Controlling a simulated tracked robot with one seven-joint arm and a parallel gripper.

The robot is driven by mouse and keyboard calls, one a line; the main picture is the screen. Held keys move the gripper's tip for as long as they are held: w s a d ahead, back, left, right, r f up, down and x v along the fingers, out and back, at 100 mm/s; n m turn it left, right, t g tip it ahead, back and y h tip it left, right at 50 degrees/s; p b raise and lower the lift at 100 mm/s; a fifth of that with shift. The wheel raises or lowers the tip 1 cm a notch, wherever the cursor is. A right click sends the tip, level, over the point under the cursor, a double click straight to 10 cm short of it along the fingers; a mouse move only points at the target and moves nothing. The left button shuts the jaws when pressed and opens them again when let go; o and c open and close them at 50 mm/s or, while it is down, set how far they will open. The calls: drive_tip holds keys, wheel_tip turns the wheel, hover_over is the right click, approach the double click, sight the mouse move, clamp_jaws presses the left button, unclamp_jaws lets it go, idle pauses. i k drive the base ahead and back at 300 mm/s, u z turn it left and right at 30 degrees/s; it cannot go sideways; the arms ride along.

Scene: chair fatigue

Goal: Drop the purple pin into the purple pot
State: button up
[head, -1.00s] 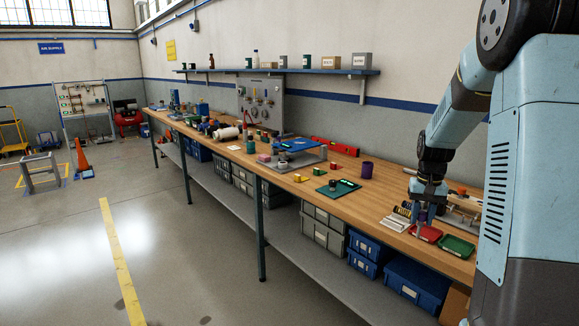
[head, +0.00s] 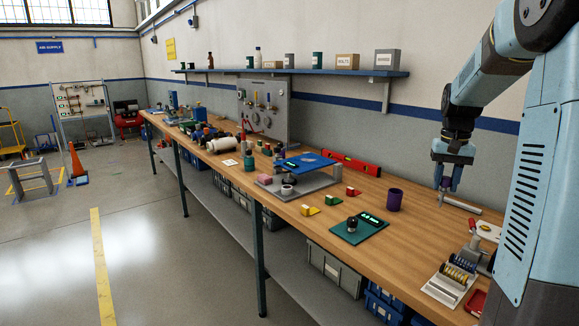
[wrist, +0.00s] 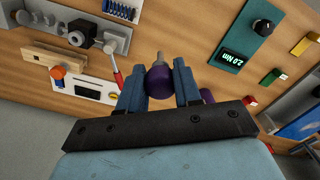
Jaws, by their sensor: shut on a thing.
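My gripper (head: 446,184) hangs above the bench at the right, fingers downward, to the right of the purple pot. In the wrist view my gripper (wrist: 160,84) is shut on the purple pin (wrist: 159,80), whose rounded purple body sits between the blue fingers with a grey tip beyond it. The purple pot (head: 394,200) is an upright dark cylinder standing on the bench, apart from the gripper. In the wrist view a purple edge of the pot (wrist: 207,95) shows beside the right finger, mostly hidden. The inside of the pot is not clear.
A green board with a display and black knob (head: 358,228) lies in front of the pot. Small red, green and yellow blocks sit left of it. A rack of rings (head: 454,278) and a red tray (head: 476,303) are at the front right. A red level (head: 350,163) lies behind.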

sight(393, 208)
drive_tip(key=u, duration=0.05)
drive_tip(key=i, duration=0.9)
drive_tip(key=z, duration=0.05)
